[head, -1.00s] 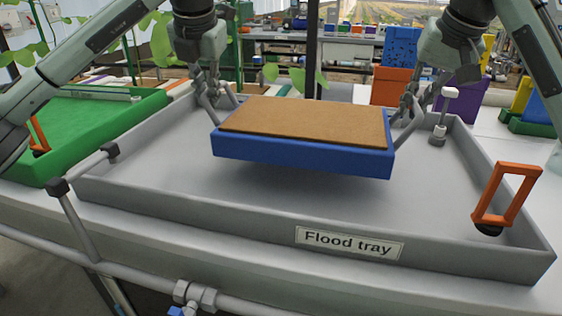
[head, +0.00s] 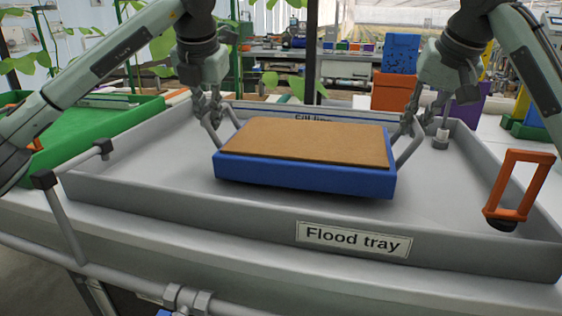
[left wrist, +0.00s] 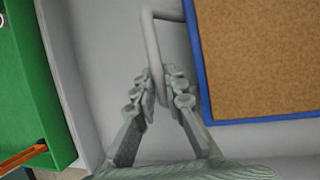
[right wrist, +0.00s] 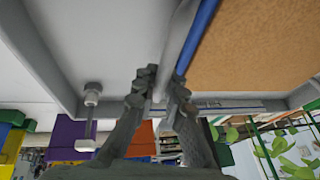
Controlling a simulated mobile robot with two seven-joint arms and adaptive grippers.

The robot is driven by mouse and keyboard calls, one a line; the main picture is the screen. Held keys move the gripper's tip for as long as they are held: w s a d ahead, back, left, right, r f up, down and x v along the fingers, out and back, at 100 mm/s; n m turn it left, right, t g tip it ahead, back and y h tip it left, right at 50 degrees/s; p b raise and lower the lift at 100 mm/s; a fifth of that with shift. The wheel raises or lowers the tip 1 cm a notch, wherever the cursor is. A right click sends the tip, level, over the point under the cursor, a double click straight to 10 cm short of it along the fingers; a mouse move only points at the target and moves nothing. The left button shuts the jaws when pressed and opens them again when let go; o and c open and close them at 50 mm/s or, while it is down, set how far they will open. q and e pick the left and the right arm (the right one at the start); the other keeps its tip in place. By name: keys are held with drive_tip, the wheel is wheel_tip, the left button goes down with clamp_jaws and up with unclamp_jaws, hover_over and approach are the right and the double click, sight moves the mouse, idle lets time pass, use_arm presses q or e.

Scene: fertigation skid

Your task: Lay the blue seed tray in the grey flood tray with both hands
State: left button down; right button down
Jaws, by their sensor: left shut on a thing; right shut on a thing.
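The blue seed tray (head: 300,178) has a brown, level filling and a grey bar handle at each end. It is inside the walls of the grey flood tray (head: 200,222), low over its floor near the middle. I cannot tell whether its underside touches the floor. My left gripper (head: 212,108) is shut on the left handle (left wrist: 152,38), which also shows in the left wrist view. My right gripper (head: 410,118) is shut on the right handle (head: 409,150). The tray's underside is hidden.
A green tray (head: 95,128) stands at the left. An orange frame-shaped handle (head: 518,185) rises at the flood tray's right end, and a grey-white fitting (head: 441,138) at its back right. A partly hidden "Fill line" label (head: 313,118) is on the back wall.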

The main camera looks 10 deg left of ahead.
use_arm(q)
drive_tip(key=shift+a+f, duration=0.2)
drive_tip(key=shift+a, duration=0.05)
use_arm(e)
drive_tip(key=shift+a+f, duration=0.2)
drive_tip(key=shift+f, duration=0.45)
use_arm(q)
drive_tip(key=c, duration=2)
unclamp_jaws()
drive_tip(key=shift+s+f, duration=0.1)
use_arm(e)
drive_tip(key=c, duration=2)
unclamp_jaws()
drive_tip(key=shift+f, duration=0.15)
use_arm(q)
drive_tip(key=o, duration=0.4)
use_arm(e)
drive_tip(key=o, duration=0.4)
drive_tip(key=shift+s+a, duration=0.1)
drive_tip(key=shift+a, duration=0.05)
use_arm(q)
drive_tip(key=v, duration=0.8)
use_arm(e)
drive_tip(key=v, duration=0.9)
drive_tip(key=shift+w+d+r, duration=0.25)
drive_tip(key=shift+r, duration=0.1)
